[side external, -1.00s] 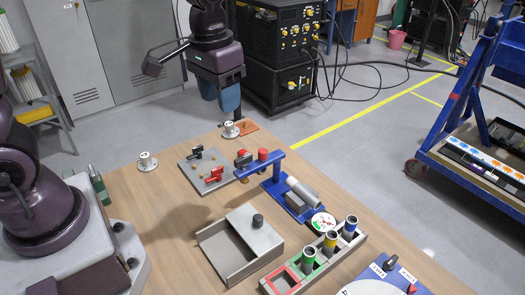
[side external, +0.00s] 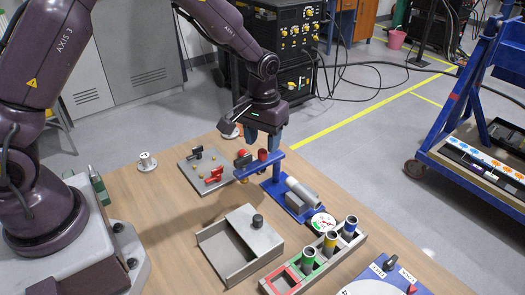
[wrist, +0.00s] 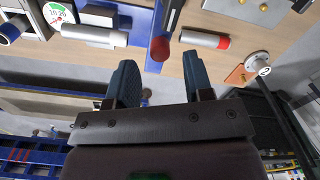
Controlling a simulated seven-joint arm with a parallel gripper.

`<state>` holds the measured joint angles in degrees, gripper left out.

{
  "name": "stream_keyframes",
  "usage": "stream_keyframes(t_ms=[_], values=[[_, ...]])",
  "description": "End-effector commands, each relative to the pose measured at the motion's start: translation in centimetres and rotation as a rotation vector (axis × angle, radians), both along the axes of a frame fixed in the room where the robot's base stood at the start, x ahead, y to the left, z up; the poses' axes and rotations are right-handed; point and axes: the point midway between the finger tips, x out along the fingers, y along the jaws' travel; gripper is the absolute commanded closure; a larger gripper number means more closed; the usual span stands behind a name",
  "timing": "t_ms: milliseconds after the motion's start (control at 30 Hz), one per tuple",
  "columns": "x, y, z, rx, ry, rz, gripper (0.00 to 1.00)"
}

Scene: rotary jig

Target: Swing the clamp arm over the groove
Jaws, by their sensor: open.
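The blue clamp arm (side external: 258,166) sits on a post on the blue jig base (side external: 273,190) and points left, away from the grey block (side external: 297,203) on that base. A red knob (side external: 262,155) stands up near the clamp arm's free end; its red top shows in the wrist view (wrist: 160,48). My gripper (side external: 263,140) is open just above the knob, a finger to either side. In the wrist view, the knob lies ahead of the open, empty fingers (wrist: 160,82). The groove itself is not clear.
A grey cylinder (side external: 303,190) lies by the grey block. A plate with red and black handles (side external: 213,175) is left of the clamp arm. A grey box with sliding lid (side external: 225,262), a tube rack (side external: 318,262) and a dial (side external: 322,223) stand nearer. Bare wood lies at left.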

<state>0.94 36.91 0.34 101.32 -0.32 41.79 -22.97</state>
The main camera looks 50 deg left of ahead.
Motion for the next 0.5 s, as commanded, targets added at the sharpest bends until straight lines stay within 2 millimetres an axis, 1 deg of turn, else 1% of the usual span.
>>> stream_keyframes(t_ms=[33,200,333,500], values=[[-0.1,0.0,-1.0,0.0,0.004,0.0,0.53],[0.0,0.0,-3.0,0.001,0.001,0.0,0.53],[0.0,0.0,-3.7,0.0,0.0,0.0,0.53],[0.0,0.0,-3.8,0.0,-0.001,0.0,0.53]])
